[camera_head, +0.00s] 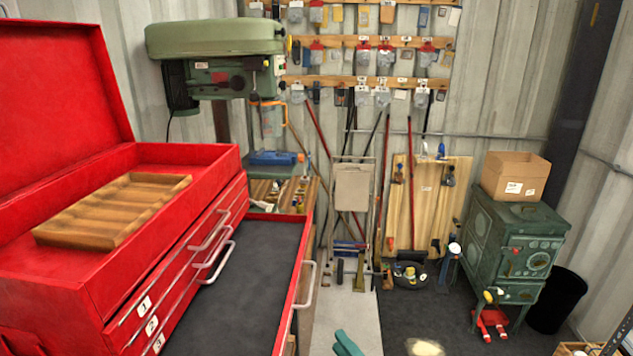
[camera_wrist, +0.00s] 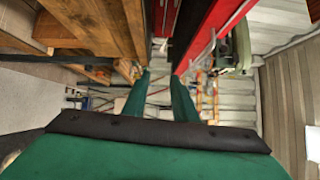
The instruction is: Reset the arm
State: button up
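My gripper (camera_wrist: 162,76) shows in the wrist view with its two green fingers apart and nothing visible between them. In the head view only a green piece of my gripper (camera_head: 346,343) shows at the bottom edge, right of the open drawer (camera_head: 245,290). The drawer belongs to a red tool chest (camera_head: 75,270); it is pulled out, with a dark, empty visible floor. In the wrist view the red drawer front (camera_wrist: 212,40) is right of the fingers, and wooden boards (camera_wrist: 95,25) are to the left.
The chest lid is up, with a wooden tray (camera_head: 115,208) inside. A green drill press (camera_head: 215,65) stands behind. A green stove (camera_head: 510,245) with a cardboard box (camera_head: 515,175) on top stands right, beside a black bin (camera_head: 557,300).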

jog(key=s+a+f+n+g+h, duration=0.15)
jog(key=s+f+h, duration=0.65)
jog(key=s+f, duration=0.9)
jog(key=s+a+r+n, duration=0.2)
jog(key=s+n, duration=0.4)
jog(key=s, duration=0.4)
jog(key=s+a+r+n, duration=0.3)
jog(key=s+n, duration=0.2)
jog(key=s, duration=0.6)
jog(key=shift+a+n+t+h, duration=0.15)
jog(key=shift+n+t+h, duration=0.2)
jog(key=shift+t+h, duration=0.1)
jog(key=shift+r, duration=0.1)
